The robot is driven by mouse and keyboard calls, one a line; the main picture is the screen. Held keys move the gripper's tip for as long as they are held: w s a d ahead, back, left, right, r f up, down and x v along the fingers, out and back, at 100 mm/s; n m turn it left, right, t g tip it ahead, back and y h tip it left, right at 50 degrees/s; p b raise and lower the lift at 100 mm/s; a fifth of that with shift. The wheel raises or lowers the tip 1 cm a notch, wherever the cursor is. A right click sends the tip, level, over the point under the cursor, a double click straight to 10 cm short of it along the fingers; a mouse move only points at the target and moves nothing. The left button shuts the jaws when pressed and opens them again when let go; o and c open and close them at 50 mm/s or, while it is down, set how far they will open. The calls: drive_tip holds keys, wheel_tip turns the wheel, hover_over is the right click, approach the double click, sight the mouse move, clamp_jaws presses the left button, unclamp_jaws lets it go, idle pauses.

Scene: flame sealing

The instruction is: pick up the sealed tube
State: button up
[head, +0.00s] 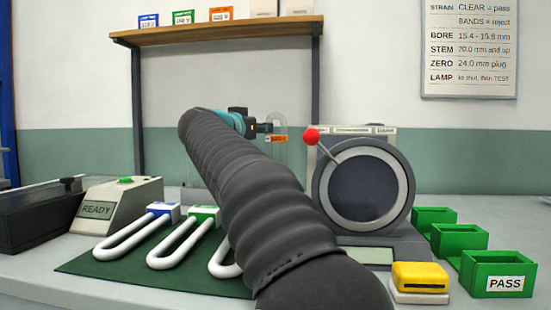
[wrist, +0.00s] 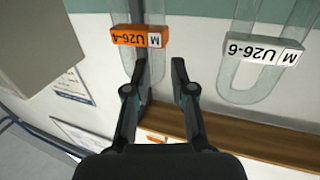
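A clear glass U-tube with an orange tag (head: 283,121) stands bend up beyond my arm in the head view. It also shows upside down in the wrist view, where its orange tag (wrist: 141,38) reads U26-4. A second clear tube, tagged white U26-6 (wrist: 265,50), is to the right in the wrist view. Neither view shows clearly which tube is sealed. The left finger overlaps the orange-tagged tube's bend; contact cannot be told. My gripper (head: 256,125) is beside that tag in the head view.
White U-shaped pieces lie on a green mat (head: 100,263), partly behind my arm. A round-faced instrument (head: 365,187) with a red-knobbed lever stands right of the tube. Green bins (head: 480,268), one marked PASS, and a yellow block (head: 420,276) are farther right. A shelf (head: 220,31) hangs behind.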

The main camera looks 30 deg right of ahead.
drive_tip(key=x, duration=0.4)
drive_tip(key=shift+d+f, duration=0.1)
drive_tip(key=shift+f, duration=0.2)
drive_tip(key=shift+c, duration=0.2)
clamp_jaws()
